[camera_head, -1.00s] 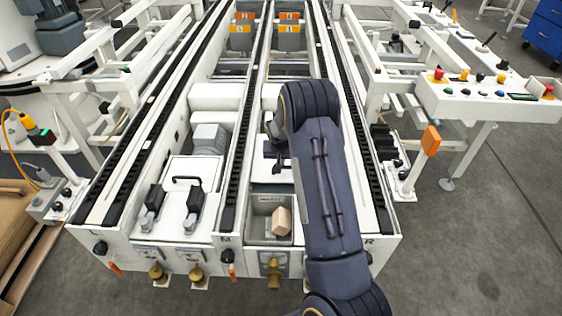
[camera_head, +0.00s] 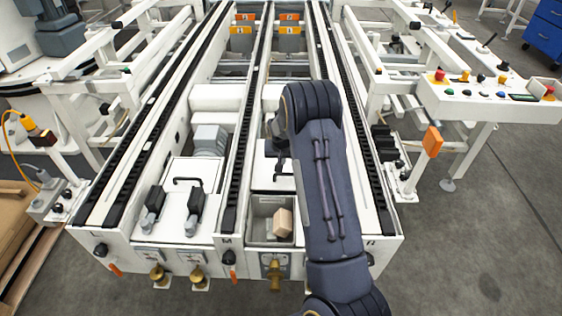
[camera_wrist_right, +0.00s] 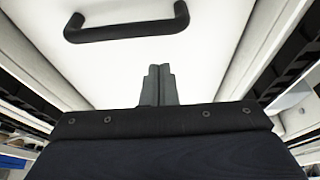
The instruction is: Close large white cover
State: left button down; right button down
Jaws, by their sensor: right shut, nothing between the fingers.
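In the right wrist view a white cover (camera_wrist_right: 105,70) lies under my right gripper (camera_wrist_right: 158,70). A black bar handle (camera_wrist_right: 128,31) stands on the cover, ahead and to the left of the fingertips. The fingers are together and empty; I cannot tell whether the tips touch the cover. In the head view my right arm hides most of this cover and its gripper; a white part with a dark handle (camera_head: 279,172) shows left of the arm. Another white cover (camera_head: 196,168) with a black handle (camera_head: 188,181) lies in the left bay. My left gripper is not in view.
Black conveyor chains (camera_head: 145,150) on white rails run along both bays. An open grey compartment (camera_head: 258,229) at the front holds a tan block (camera_head: 283,222). A control panel (camera_head: 490,95) stands at the right, with open floor below it.

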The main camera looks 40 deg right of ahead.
jog(key=shift+w+d+r, duration=0.3)
jog(key=shift+w+r, duration=0.05)
jog(key=shift+r, duration=0.25)
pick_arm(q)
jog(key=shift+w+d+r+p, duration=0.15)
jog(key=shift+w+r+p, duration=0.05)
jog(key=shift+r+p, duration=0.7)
pick_arm(e)
jog(key=v, duration=0.9)
jog(key=shift+s, duration=0.25)
jog(key=shift+s+a+r, duration=0.1)
jog(key=shift+a+r, duration=0.05)
jog(key=shift+a, duration=0.05)
